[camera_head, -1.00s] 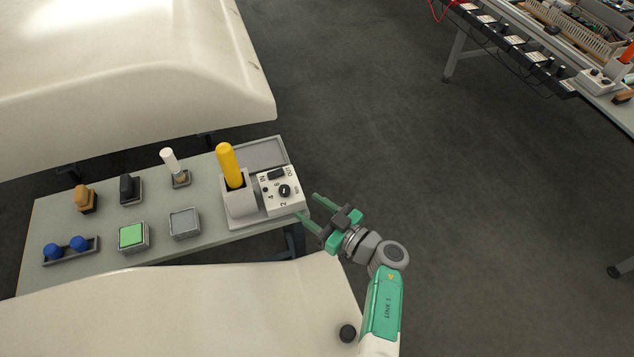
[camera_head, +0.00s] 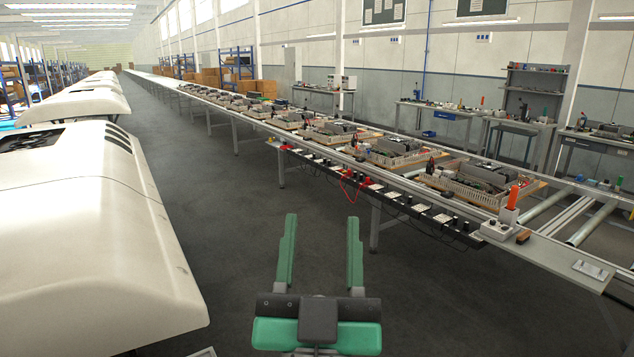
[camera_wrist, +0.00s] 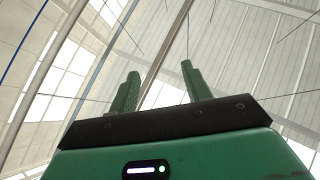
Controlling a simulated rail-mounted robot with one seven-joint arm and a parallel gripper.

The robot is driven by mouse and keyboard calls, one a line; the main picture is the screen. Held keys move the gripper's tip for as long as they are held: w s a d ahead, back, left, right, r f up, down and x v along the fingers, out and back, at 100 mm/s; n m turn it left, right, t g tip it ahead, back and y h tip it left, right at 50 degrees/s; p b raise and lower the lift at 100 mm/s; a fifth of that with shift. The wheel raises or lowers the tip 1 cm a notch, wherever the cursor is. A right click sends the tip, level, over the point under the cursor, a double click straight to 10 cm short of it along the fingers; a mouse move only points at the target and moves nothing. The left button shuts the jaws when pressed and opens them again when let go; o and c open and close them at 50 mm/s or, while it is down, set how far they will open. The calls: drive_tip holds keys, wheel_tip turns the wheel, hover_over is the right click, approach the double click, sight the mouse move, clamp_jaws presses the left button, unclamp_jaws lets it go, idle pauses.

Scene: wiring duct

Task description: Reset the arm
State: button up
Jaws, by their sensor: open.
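My gripper (camera_head: 321,250) stands at the lower middle of the head view, over the dark floor. Its two green fingers are spread wide apart, with nothing between them. In the wrist view my gripper (camera_wrist: 160,90) also shows open and empty, with only the ceiling and its thin rods behind it. The fingers touch nothing in either view.
A long conveyor line (camera_head: 345,160) with wooden trays of parts runs along the right. An orange-handled tool (camera_head: 512,197) stands on its near end. White machine covers (camera_head: 90,250) line the left. The dark floor (camera_head: 215,190) between is clear.

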drive_tip(key=s+r+y, duration=0.1)
drive_tip(key=s+r, duration=0.3)
drive_tip(key=s, duration=0.8)
wheel_tip(320, 180, up, 36)
drive_tip(key=n+g+y+p, duration=0.1)
drive_tip(key=p, duration=3.4)
drive_tip(key=shift+s+a+p, duration=0.35)
drive_tip(key=shift+p, duration=0.05)
